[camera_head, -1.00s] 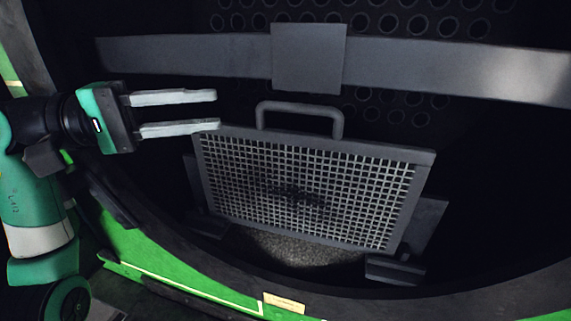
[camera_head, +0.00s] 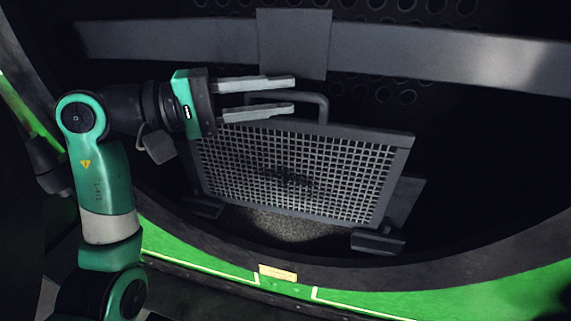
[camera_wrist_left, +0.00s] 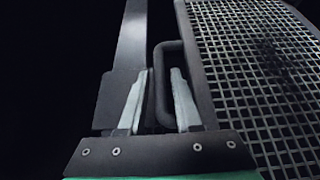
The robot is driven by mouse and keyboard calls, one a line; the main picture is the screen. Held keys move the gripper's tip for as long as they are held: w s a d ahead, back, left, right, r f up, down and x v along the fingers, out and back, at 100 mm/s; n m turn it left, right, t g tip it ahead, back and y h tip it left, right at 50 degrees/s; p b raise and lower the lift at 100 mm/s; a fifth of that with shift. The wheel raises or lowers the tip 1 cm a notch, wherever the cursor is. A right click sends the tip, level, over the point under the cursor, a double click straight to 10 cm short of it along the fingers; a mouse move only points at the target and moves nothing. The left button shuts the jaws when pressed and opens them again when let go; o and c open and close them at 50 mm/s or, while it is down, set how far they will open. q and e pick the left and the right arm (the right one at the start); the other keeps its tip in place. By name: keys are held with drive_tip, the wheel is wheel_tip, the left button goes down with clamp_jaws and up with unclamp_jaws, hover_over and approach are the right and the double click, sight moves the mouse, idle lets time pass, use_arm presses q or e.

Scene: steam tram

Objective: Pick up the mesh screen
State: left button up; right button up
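The mesh screen (camera_head: 300,170) is a grey framed grid, leaning slightly in the dark round opening, with a bar handle (camera_head: 325,106) on its top edge. My left gripper (camera_head: 294,95) comes in from the left at the handle, its two pale fingers pointing right. In the left wrist view the gripper (camera_wrist_left: 160,85) is open. The handle (camera_wrist_left: 162,95) shows between its fingers there, with gaps visible, and the mesh (camera_wrist_left: 260,80) lies to the right. Part of the handle is hidden behind the fingers in the head view. My right gripper is not in view.
A flat grey bar (camera_head: 430,55) with a square plate (camera_head: 293,40) crosses the opening above the screen. A dark bracket (camera_head: 377,242) sits at the screen's lower right. The green rim (camera_head: 420,290) curves along the front. Perforated plate lies behind.

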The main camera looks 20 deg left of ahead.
use_arm(q)
clamp_jaws()
idle(1.4)
